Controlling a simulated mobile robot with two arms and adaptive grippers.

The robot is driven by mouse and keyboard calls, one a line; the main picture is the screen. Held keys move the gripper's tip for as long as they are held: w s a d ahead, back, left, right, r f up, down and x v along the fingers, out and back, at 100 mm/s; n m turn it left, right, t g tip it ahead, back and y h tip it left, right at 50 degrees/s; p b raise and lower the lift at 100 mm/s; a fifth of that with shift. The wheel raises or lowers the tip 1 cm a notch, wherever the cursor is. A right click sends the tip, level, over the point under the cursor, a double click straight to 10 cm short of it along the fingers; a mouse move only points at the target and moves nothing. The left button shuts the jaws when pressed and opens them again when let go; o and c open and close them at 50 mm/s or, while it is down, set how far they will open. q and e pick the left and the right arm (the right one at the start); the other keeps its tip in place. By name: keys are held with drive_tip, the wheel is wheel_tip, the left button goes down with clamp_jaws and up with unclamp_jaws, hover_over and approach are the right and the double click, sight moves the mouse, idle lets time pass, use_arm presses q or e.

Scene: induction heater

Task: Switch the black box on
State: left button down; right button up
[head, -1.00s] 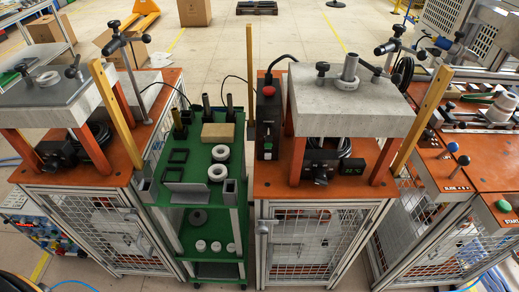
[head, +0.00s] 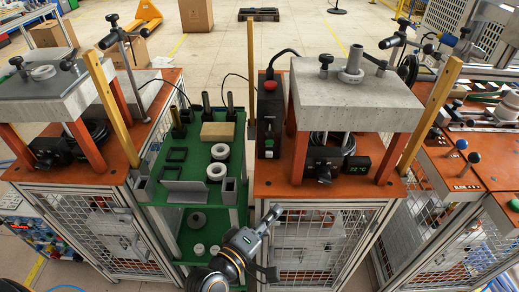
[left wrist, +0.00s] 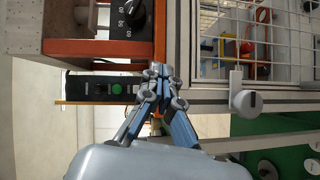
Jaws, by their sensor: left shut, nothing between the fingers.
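The tall black box (head: 269,125) stands upright at the left edge of the orange-topped right-hand station. It has a red button (head: 270,86) on top and a small green switch (head: 269,143) low on its front face. In the left wrist view the black box (left wrist: 78,87) lies sideways, with its green switch (left wrist: 116,89) facing me. My left gripper (head: 275,212) is shut and empty, in front of and below the station's front edge, apart from the box. In the left wrist view its fingertips (left wrist: 160,71) are together, right of the switch. Whether the switch is lit is unclear.
The orange station top (head: 275,184) carries a concrete-topped stand (head: 350,100), a black knob unit (head: 324,160) and a small display (head: 357,166). A green cart (head: 181,216) with rings stands to the left. A yellow post (head: 251,70) rises beside the black box.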

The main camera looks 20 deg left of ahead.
use_arm(q)
drive_tip(key=w+a+r+n+t+y, duration=0.2)
drive_tip(key=a+r+n+t+y, duration=0.3)
drive_tip(key=n, duration=0.8)
drive_tip(key=shift+w+a+r+n+y, duration=0.35)
drive_tip(key=shift+a+r+y, duration=0.4)
drive_tip(key=shift+y, duration=0.35)
drive_tip(key=p, duration=0.2)
approach(264, 128)
drive_tip(key=x, duration=0.4)
drive_tip(key=shift+w+f, duration=0.25)
drive_tip(key=shift+w, duration=0.05)
drive_tip(key=shift+s+r+p, duration=0.2)
drive_tip(key=shift+r+p, duration=0.1)
drive_tip(key=shift+p, duration=0.2)
